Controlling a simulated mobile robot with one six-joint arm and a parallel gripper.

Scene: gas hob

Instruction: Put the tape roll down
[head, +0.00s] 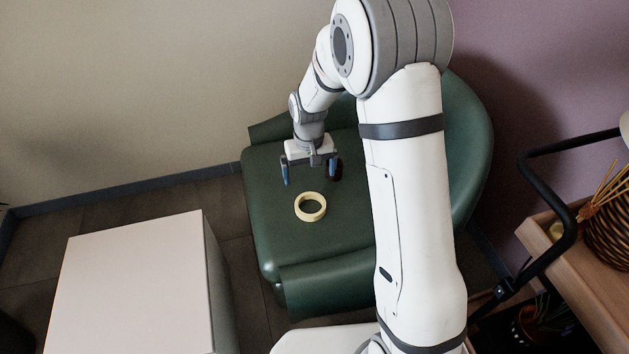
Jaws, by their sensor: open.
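The tape roll (299,209) is a pale yellow ring. It lies flat on the seat of a dark green armchair (269,228). My gripper (309,180) is above the seat, just behind the roll in the head view. Its two blue-tipped fingers are spread apart with nothing between them. The roll appears apart from the fingers.
A pale box-like table (135,285) stands at the lower left. A wooden shelf (585,275) with a black rail and a wicker vase (609,235) is at the right. My arm hides the chair's right part. The seat left of the roll is clear.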

